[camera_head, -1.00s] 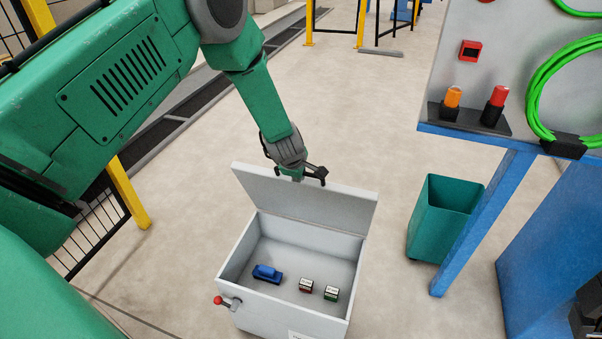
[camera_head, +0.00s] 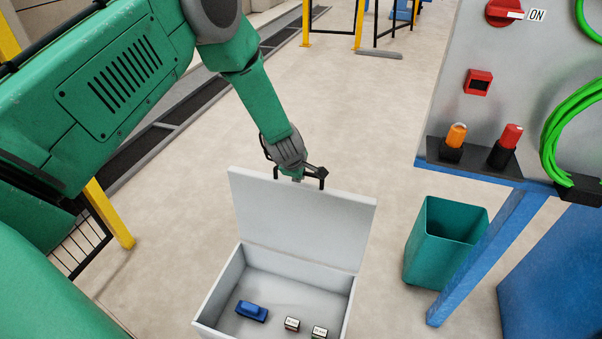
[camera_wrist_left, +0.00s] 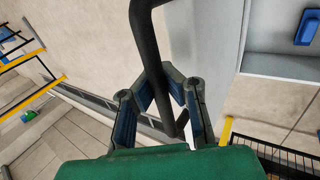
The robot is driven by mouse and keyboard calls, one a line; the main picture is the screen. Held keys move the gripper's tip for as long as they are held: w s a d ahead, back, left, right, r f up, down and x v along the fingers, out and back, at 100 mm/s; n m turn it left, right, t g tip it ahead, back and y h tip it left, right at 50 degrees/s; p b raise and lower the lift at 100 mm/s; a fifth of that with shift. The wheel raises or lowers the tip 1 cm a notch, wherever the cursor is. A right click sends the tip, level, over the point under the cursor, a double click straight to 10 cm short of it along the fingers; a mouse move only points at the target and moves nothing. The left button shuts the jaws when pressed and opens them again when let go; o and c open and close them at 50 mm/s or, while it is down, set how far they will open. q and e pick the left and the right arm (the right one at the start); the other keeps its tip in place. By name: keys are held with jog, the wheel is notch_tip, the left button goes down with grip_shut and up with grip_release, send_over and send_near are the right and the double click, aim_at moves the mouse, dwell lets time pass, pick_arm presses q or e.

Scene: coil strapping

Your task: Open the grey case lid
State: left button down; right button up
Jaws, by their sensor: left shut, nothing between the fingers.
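The grey case (camera_head: 347,306) stands open on the floor at the lower middle of the head view. Its flat grey lid (camera_head: 300,220) stands raised at the back. A blue object (camera_head: 251,311) and two small labelled blocks (camera_head: 292,324) lie inside. My left gripper (camera_head: 300,176) is at the lid's top edge, shut and empty; whether it touches the lid I cannot tell. In the left wrist view its fingers (camera_wrist_left: 166,80) come together beside a dark bar (camera_wrist_left: 146,45), with grey case surfaces at the upper right. My right gripper is out of view.
A teal bin (camera_head: 432,275) stands right of the case, beside a blue post (camera_head: 470,262). A grey panel (camera_head: 440,120) with orange and red lamps is at upper right. The floor (camera_head: 370,120) behind the lid is clear. A yellow fence post (camera_head: 110,215) stands at left.

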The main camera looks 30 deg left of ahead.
pick_arm(q)
jog(key=shift+w+a+r, duration=0.1)
jog(key=shift+w+r, duration=0.25)
jog(key=shift+r, duration=0.1)
jog(key=c, duration=1.6)
grip_release()
jog(key=shift+o, duration=0.2)
jog(key=shift+s, duration=0.3)
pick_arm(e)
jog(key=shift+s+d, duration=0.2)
pick_arm(q)
jog(key=shift+f, duration=0.1)
jog(key=v, duration=1.2)
jog(key=shift+d, duration=0.25)
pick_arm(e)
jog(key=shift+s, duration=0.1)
pick_arm(q)
jog(key=shift+a+f, duration=0.1)
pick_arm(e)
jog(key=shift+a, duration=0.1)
pick_arm(q)
jog(key=shift+s, duration=0.1)
